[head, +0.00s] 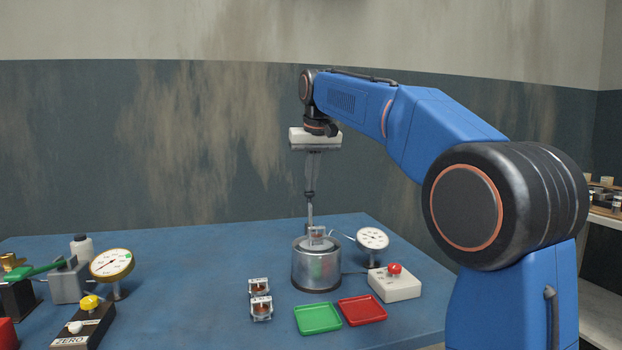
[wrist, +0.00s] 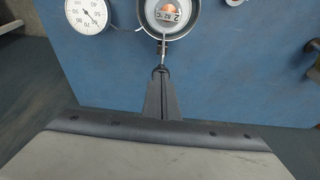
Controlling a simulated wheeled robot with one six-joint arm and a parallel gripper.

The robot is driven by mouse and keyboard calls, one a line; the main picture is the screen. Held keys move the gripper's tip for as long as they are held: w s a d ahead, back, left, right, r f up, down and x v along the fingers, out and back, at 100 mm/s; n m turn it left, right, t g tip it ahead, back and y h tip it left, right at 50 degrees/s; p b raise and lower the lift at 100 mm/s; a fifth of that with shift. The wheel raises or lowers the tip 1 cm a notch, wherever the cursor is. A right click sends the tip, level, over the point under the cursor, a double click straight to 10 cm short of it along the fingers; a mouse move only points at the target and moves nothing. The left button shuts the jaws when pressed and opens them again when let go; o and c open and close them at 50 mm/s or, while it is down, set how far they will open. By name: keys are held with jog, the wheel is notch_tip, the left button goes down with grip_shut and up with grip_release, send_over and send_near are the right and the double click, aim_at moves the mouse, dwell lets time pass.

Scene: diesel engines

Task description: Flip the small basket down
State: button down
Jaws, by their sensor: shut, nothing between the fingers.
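A round metal pot (head: 316,268) stands on the blue table below my gripper. What looks like the small basket (head: 317,233) sits at its top, holding a small labelled part with a copper-coloured centre. In the wrist view the basket (wrist: 167,14) shows inside the pot's round rim (wrist: 188,30). A thin upright rod (head: 310,214) with a dark knob stands at the pot's far side, its top at my fingertips. My gripper (head: 309,188) points down, shut and empty. In the wrist view its fingertips (wrist: 161,72) overlap the rod's end; whether they touch is unclear.
Two labelled parts in clear holders (head: 261,308) stand left of a green tray (head: 318,318) and a red tray (head: 362,310). A dial gauge (head: 372,240) and a red-button box (head: 395,284) stand right of the pot. Another gauge (head: 112,264) stands at left.

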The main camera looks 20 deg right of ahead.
aim_at(311, 197)
notch_tip(311, 197, down, 6)
jog(key=shift+r, duration=0.1)
dwell(0.4)
jog(key=shift+s, duration=0.1)
jog(key=shift+r, duration=0.3)
jog(key=w+v, duration=0.1)
jog(key=v, duration=1.2)
jog(key=shift+r, duration=0.5)
jog(key=shift+s, duration=0.1)
